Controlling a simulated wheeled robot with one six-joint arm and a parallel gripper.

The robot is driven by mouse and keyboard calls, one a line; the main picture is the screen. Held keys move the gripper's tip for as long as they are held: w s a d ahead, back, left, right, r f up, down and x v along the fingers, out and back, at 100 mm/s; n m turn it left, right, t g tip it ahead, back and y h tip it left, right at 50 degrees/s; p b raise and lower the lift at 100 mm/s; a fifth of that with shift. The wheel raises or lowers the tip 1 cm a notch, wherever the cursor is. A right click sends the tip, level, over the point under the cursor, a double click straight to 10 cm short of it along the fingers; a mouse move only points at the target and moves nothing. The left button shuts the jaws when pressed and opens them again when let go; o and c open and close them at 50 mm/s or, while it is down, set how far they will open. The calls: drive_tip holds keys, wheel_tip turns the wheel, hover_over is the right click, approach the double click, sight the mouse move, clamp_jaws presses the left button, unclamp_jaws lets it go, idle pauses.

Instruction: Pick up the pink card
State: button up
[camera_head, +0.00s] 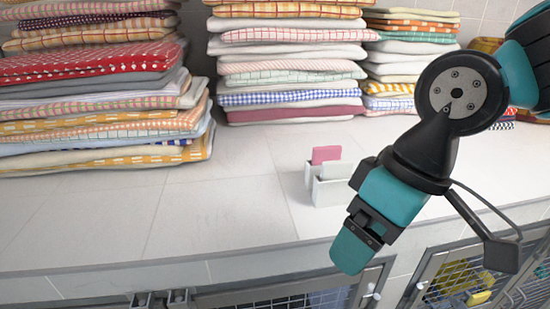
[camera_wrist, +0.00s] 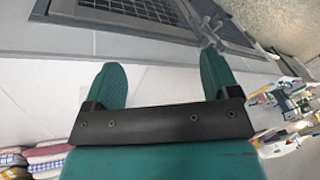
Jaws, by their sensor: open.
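The pink card (camera_head: 326,154) stands upright in a small white holder (camera_head: 329,190) on the tiled ledge, in the head view. A pale card (camera_head: 335,171) stands in the same holder, just in front of and right of the pink one. My gripper (camera_head: 352,250) is right of and nearer than the holder, at the ledge's front edge, and touches neither card. In the wrist view my gripper (camera_wrist: 165,80) has its two green fingers wide apart with nothing between them. The cards and the holder do not show in the wrist view.
Tall stacks of folded towels (camera_head: 100,85) and more towel stacks (camera_head: 290,65) line the wall behind. The white tiled ledge (camera_head: 200,215) is bare left of the holder. Below its edge are wire kennel doors (camera_head: 455,280).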

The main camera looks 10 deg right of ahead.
drive_tip(key=shift+o, duration=1.2)
drive_tip(key=w+r+m+t+h+p, duration=0.2)
drive_tip(key=w+r+p, duration=0.3)
drive_tip(key=w+r, duration=0.4)
drive_tip(key=w+h, duration=0.1)
drive_tip(key=w, duration=0.2)
drive_tip(key=shift+w+d+h, duration=0.15)
drive_tip(key=shift+d+h, duration=0.15)
drive_tip(key=shift+d, duration=0.1)
drive_tip(key=m+t+h+p, duration=0.2)
drive_tip(key=p, duration=0.1)
approach(327, 148)
drive_tip(key=shift+h, duration=0.3)
drive_tip(key=shift+a+p+x, duration=0.15)
drive_tip(key=shift+p+x, duration=0.6)
drive_tip(key=shift+x, duration=1.65)
drive_tip(key=shift+a+p+x, duration=0.1)
drive_tip(key=shift+p+x, duration=0.65)
drive_tip(key=shift+x, duration=1.65)
drive_tip(key=c, duration=1)
